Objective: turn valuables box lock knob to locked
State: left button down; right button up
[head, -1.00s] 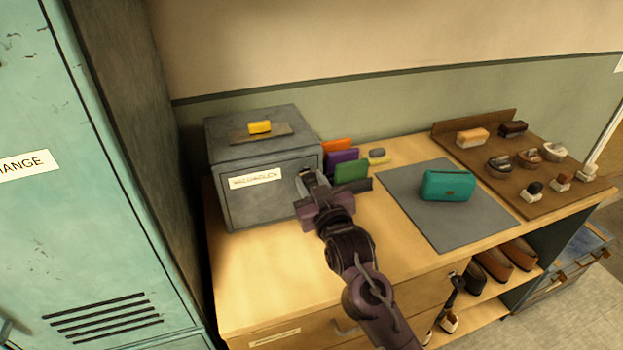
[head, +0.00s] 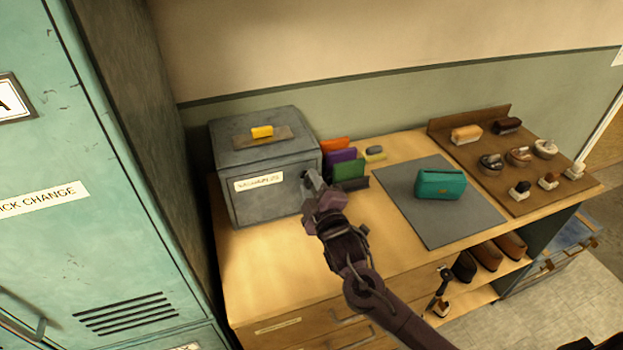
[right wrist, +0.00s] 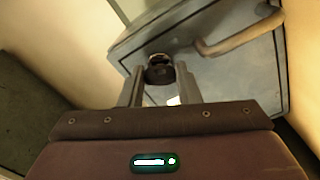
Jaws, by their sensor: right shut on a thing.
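The valuables box (head: 232,199) is a grey metal box at the back left of the wooden counter, with a white label on its front. My right gripper (head: 311,183) is at the right side of the box's front face. In the right wrist view its two fingers (right wrist: 158,85) are shut on the dark round lock knob (right wrist: 160,70). The box face (right wrist: 232,75) looks tilted there, with a brown bar handle (right wrist: 240,36) beside the knob. The knob's pointer and markings cannot be made out. My left gripper is not in view.
Orange, purple and green upright items (head: 341,157) stand just right of the box. A teal pouch (head: 440,185) lies on a grey mat (head: 452,225). A brown board (head: 470,178) with brushes and tins is farther right. A teal locker (head: 75,140) stands at left.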

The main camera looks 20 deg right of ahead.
jog(key=n+p, duration=0.2)
jog(key=n, duration=0.3)
jog(key=shift+p, duration=0.3)
jog(key=shift+n, duration=0.3)
jog(key=o, duration=1)
jog(key=shift+s+f, duration=0.15)
jog(key=shift+s, duration=0.2)
jog(key=s+b, duration=0.2)
jog(key=s, duration=0.5)
jog(key=shift+s, duration=0.1)
